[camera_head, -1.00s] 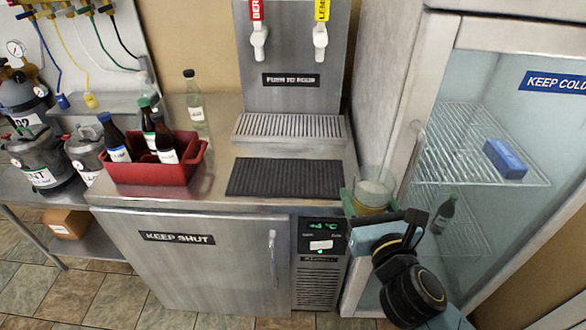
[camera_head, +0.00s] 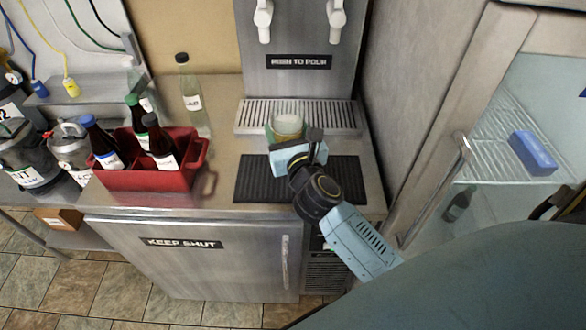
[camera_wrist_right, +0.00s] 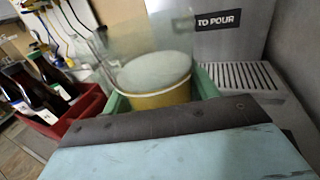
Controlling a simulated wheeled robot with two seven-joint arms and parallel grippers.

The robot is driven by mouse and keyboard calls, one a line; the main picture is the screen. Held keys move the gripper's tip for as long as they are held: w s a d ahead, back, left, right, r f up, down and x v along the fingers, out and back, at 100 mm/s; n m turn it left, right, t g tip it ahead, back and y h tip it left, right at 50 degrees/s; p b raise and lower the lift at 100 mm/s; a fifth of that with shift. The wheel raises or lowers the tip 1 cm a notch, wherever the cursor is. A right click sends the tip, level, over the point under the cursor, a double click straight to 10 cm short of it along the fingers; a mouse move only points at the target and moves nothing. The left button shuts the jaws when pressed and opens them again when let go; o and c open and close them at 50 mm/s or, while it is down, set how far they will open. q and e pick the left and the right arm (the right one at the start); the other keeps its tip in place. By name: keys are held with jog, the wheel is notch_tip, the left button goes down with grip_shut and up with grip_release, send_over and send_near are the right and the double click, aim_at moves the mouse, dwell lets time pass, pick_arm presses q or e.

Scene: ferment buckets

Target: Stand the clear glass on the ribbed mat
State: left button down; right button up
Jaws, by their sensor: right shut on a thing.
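The clear glass (camera_head: 287,122), with a yellowish drink and pale foam in it, is held upright in my right gripper (camera_head: 287,136). The gripper's green fingers are shut around it. In the head view it appears over the back edge of the black ribbed mat (camera_head: 252,180), near the drip tray; whether its base touches anything is hidden. In the right wrist view the glass (camera_wrist_right: 152,85) stands between the green fingers (camera_wrist_right: 160,98). My gripper and wrist cover part of the mat. My left gripper is not in view.
A red crate (camera_head: 160,182) with several brown bottles stands left of the mat. A clear bottle (camera_head: 189,92) stands behind it. The slotted drip tray (camera_head: 345,118) and tap tower (camera_head: 300,85) are behind the mat. The mat's left part is bare.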

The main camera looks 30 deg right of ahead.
jog(key=f+b, duration=0.1)
jog(key=f, duration=0.1)
jog(key=f+b, duration=0.1)
jog(key=f, duration=0.1)
jog(key=f+b, duration=0.1)
jog(key=f, duration=0.1)
jog(key=shift+w+d, duration=0.15)
jog(key=shift+w, duration=0.15)
jog(key=shift+f+b, duration=1.6)
jog(key=shift+f, duration=0.55)
jog(key=shift+f, duration=0.2)
jog(key=o, duration=1.1)
jog(key=shift+r, duration=0.1)
